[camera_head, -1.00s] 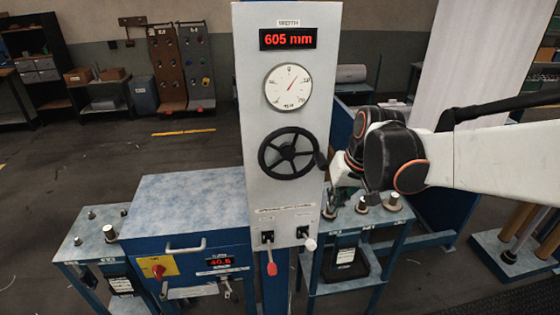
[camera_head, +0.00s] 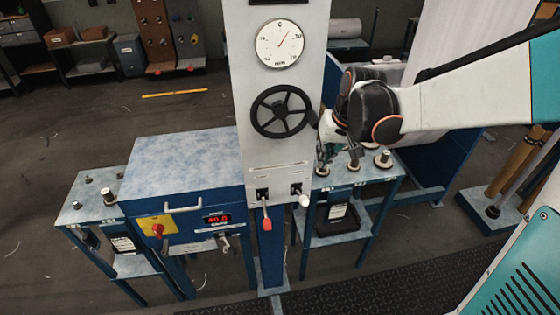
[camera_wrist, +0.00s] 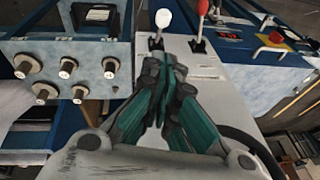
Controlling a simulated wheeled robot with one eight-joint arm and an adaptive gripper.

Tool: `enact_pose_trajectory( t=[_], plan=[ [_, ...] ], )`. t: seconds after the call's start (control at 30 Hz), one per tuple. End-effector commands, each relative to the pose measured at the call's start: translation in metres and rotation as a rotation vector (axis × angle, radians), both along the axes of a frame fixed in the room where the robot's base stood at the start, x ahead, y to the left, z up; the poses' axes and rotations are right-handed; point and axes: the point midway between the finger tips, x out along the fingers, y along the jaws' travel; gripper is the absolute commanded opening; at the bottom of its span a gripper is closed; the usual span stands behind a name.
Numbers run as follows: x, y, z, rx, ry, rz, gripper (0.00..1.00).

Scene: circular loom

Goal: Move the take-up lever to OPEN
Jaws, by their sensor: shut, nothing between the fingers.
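Two levers stand side by side low on the pale column panel (camera_head: 270,178). The left one has a red handle (camera_head: 266,222) and the right one a white knob (camera_head: 304,200); both handles hang toward the front. Their labels are too small to read, so I cannot tell which is the take-up lever. In the wrist view the white knob (camera_wrist: 163,19) is just beyond my gripper (camera_wrist: 166,66), with the red handle (camera_wrist: 202,8) to its right. My gripper is shut and empty, apart from the white knob. In the head view it is partly hidden behind my wrist.
A black handwheel (camera_head: 280,111) and a dial (camera_head: 279,43) are above the levers. A blue cabinet (camera_head: 185,165) with a red knob stands left. A side table (camera_head: 370,170) with several metal posts stands right, under my arm. The floor in front is open.

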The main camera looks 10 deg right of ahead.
Motion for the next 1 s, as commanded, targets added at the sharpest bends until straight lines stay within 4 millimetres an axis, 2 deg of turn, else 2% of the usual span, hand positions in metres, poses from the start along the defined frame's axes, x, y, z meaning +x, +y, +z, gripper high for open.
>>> enact_pose_trajectory(
  t=[0.1, 0.6, 0.8, 1.0],
  plan=[
    [0.007, 0.003, -0.025, 0.000, 0.000, 0.000, 0.00],
    [0.032, 0.016, -0.113, 0.000, 0.000, 0.000, 0.00],
    [0.040, 0.020, -0.142, 0.000, 0.000, 0.000, 0.00],
    [0.044, 0.023, -0.158, 0.000, 0.000, 0.000, 0.00]
  ],
)
